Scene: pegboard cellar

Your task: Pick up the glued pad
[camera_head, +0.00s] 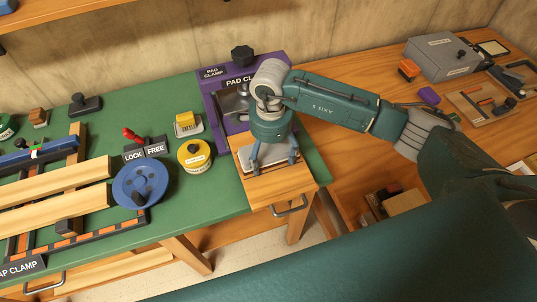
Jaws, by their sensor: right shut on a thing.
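My right gripper (270,158) points down in front of the purple pad clamp (240,68). Its fingers are shut on a flat, pale grey piece, which I take to be the glued pad (247,155). The pad is at or just above a wooden block (265,187) at the front right of the green bench; I cannot tell whether it touches the block. The gripper and wrist hide much of the pad and part of the clamp. My left gripper is not in view.
Left of the clamp are a yellow round tin (195,156), a yellow block on a dish (187,123), a lock/free lever (135,137) and a blue wheel (140,186). A grey box (440,56) and wooden trays stand on the right bench. A wooden shelf overhangs the upper left.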

